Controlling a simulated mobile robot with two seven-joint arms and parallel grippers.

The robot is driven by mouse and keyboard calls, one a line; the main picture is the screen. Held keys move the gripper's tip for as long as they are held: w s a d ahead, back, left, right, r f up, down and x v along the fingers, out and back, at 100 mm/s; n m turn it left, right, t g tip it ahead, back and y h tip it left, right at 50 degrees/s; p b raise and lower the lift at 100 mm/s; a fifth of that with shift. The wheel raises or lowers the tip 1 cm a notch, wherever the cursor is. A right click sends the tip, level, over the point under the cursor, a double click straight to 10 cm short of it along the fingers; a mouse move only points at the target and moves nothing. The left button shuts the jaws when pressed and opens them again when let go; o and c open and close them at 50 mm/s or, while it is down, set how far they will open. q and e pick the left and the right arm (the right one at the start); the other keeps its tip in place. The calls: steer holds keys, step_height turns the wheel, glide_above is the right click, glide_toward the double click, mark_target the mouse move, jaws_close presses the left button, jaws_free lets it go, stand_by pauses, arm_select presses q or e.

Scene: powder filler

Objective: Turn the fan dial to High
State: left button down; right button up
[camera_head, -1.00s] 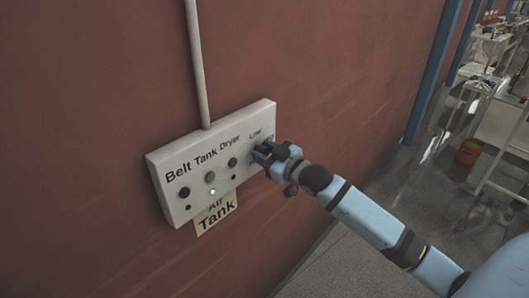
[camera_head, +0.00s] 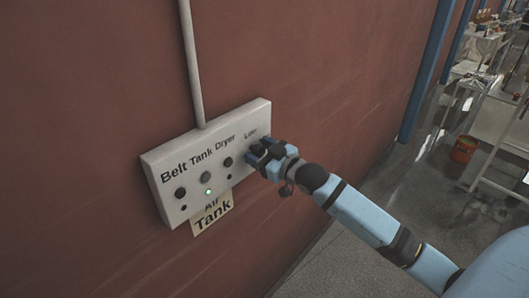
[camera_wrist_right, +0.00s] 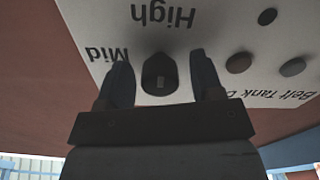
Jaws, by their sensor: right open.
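The fan dial (camera_wrist_right: 159,75) is a dark round knob on the white control panel (camera_head: 158,205), seen close up in the right wrist view. The labels High (camera_wrist_right: 163,15) and Mid (camera_wrist_right: 108,54) appear upside down near it. The word Low (camera_head: 250,134) shows in the head view. My right gripper (camera_head: 256,152) is at the panel's right end and hides the dial there. In the wrist view my right gripper (camera_wrist_right: 161,72) is open, with one finger on each side of the dial. My left gripper is not in view.
A paper tag (camera_head: 212,215) hangs below. A grey pipe (camera_head: 190,60) rises above the panel on the red wall (camera_head: 80,80). An orange bucket (camera_head: 463,150) stands far right.

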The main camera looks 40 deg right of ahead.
steer(key=b+v, duration=0.3)
steer(key=v, duration=1)
steer(key=shift+s+b, duration=0.35)
steer(key=shift+d, duration=0.1)
steer(key=s+a+f+m+g+h, duration=0.1)
steer(key=s+a+f+g, duration=0.15)
steer(key=f, duration=0.85)
steer(key=s+a+f+m+g+h, duration=0.15)
steer(key=a+f, duration=0.25)
steer(key=f, duration=0.6)
steer(key=s+a+f+g+y, duration=0.1)
steer(key=s+a+f+g, duration=0.1)
steer(key=s+a+f, duration=0.7)
steer(key=a+f, duration=0.4)
steer(key=shift+s+g, duration=0.3)
steer(key=shift+s, duration=0.05)
steer(key=shift+a+f+y, duration=0.1)
steer(key=shift+a+y, duration=0.05)
steer(key=shift+y, duration=0.1)
